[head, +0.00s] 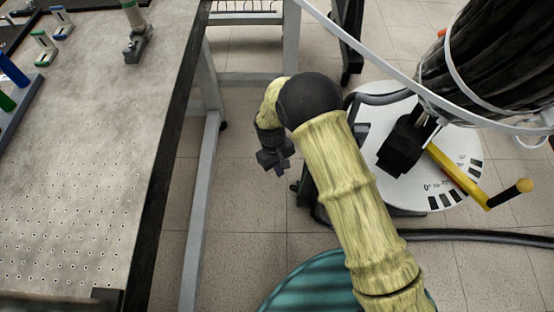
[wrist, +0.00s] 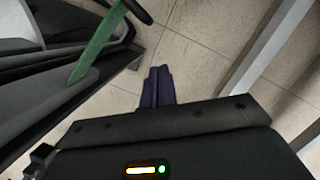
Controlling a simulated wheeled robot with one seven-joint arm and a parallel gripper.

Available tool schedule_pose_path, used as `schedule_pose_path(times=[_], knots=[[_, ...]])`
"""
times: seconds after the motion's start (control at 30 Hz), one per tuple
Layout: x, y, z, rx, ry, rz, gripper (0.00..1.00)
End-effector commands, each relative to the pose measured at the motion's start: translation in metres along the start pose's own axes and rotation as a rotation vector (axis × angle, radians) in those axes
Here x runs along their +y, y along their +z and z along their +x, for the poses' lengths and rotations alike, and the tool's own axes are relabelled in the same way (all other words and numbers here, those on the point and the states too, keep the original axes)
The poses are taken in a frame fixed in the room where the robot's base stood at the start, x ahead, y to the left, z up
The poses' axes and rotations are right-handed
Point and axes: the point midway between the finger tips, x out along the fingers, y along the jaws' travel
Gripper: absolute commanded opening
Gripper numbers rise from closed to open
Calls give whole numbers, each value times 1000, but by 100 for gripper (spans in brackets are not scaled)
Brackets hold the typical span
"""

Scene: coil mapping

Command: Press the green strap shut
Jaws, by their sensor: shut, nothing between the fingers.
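The green strap (wrist: 94,48) shows in the wrist view at the upper left, as a slanted green strip beside dark curved parts. I cannot tell whether it is closed. I cannot make the strap out in the head view. My gripper (head: 279,166) hangs over the floor between the table and the white disc, pointing down. In the wrist view my gripper's fingers (wrist: 157,74) are together and empty, to the right of the strap and apart from it in the picture.
A white scale disc (head: 462,160) with a yellow lever (head: 458,174) stands at the right, under a large dark cylinder (head: 490,50). A perforated table (head: 90,190) fills the left. A teal round top (head: 315,285) is at the bottom. Tiled floor (head: 240,215) lies between.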

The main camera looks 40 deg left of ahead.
Motion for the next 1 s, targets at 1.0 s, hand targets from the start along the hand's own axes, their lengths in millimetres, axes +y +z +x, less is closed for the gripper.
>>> schedule_pose_path(times=[1.0], knots=[[4,43,7,0,2,-9,0]])
